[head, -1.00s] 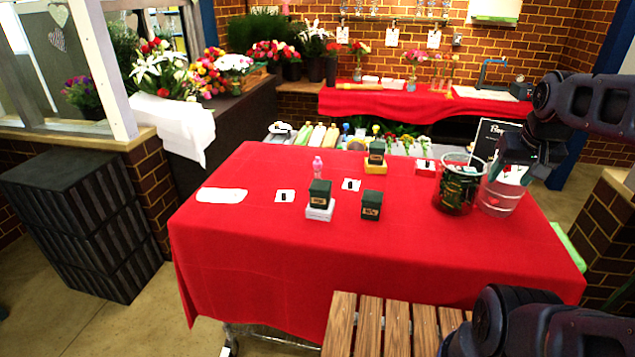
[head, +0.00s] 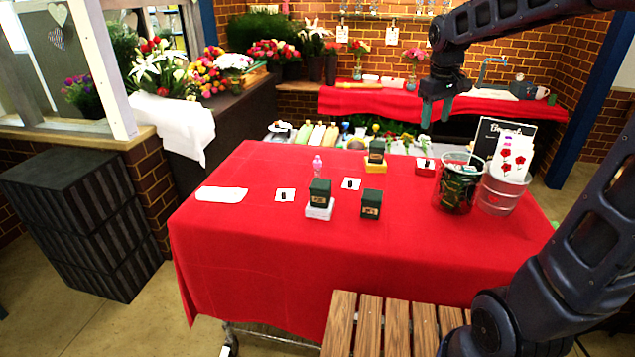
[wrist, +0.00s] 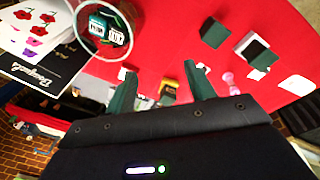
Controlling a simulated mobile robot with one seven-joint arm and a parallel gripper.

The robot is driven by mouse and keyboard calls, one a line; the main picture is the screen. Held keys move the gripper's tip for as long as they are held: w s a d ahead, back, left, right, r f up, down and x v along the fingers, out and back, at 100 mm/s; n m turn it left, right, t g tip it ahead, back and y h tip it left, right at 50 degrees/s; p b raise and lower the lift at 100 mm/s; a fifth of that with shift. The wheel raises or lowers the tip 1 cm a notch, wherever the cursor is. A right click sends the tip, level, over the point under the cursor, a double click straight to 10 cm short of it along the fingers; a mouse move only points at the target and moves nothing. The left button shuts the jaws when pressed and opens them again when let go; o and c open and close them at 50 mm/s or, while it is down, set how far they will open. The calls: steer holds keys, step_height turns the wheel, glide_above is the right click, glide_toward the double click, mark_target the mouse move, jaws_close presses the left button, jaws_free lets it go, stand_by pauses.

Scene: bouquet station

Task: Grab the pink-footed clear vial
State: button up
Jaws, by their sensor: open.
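A small, pinkish, see-through vial (head: 317,165) stands upright on the red table, behind a dark green box. Its foot is too small to make out clearly. In the wrist view the pink vial (wrist: 229,80) shows right of my fingers, near the green boxes. My gripper (head: 436,112) hangs above the far right part of the table, well to the right of the vial and apart from it. In the wrist view my gripper (wrist: 160,72) has its two green fingers spread with nothing held between them.
Dark green boxes stand on a white block (head: 319,210), on a yellow block (head: 375,162) and directly on the red table (head: 240,235). The table's left front is clear.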

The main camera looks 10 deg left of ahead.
steer(key=w+a+f+n+g, duration=0.1)
steer(key=w+a+f+n, duration=0.15)
steer(key=w+a, duration=0.55)
steer(key=n+g+h, duration=0.1)
steer(key=n+h, duration=0.2)
steer(key=n, duration=0.4)
glide_toward(319, 168)
steer(key=w+f, duration=0.1)
steer(key=shift+x, duration=4.95)
steer(key=shift+w+a, duration=0.15)
jaws_close()
